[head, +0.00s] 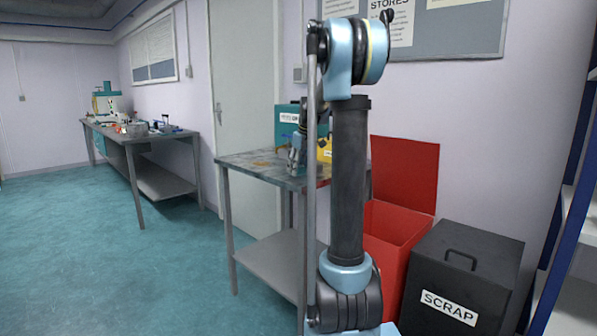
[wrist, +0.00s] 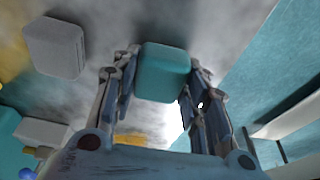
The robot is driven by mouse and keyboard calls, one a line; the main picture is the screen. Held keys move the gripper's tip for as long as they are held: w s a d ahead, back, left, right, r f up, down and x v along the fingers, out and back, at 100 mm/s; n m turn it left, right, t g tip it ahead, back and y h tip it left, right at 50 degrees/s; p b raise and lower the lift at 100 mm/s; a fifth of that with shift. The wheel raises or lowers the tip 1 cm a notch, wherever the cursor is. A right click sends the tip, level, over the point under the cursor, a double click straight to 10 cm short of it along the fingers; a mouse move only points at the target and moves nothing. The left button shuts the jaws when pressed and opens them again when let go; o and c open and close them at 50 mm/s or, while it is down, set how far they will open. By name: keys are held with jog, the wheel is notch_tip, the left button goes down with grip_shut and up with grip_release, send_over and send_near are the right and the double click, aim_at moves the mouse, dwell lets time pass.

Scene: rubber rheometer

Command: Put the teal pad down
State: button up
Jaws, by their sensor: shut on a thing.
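The teal pad (wrist: 163,72) is a small rounded block. In the wrist view it sits between the two fingertips of my gripper (wrist: 165,62), which is shut on it. The grey, worn tabletop shows behind the pad; I cannot tell whether the pad touches it. In the head view my gripper (head: 295,158) is low over the near worktable (head: 250,160), and the pad cannot be made out there. My own arm hides part of that table.
A grey block (wrist: 55,47) and a paler block (wrist: 42,133) lie left of my gripper. A teal case (head: 287,113) and a yellow item (head: 325,148) stand at the table's back. A red open bin (head: 388,245) and black scrap bin (head: 462,275) stand to the right.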

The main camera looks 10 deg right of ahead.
jog(key=shift+f, duration=0.3)
jog(key=shift+f, duration=0.2)
jog(key=shift+s+f, duration=0.3)
jog(key=o, duration=1.2)
jog(key=shift+f, duration=0.15)
jog(key=shift+w+f, duration=0.2)
jog(key=shift+w, duration=0.15)
jog(key=shift+s+r, duration=0.15)
jog(key=shift+r, duration=0.05)
jog(key=shift+r, duration=0.2)
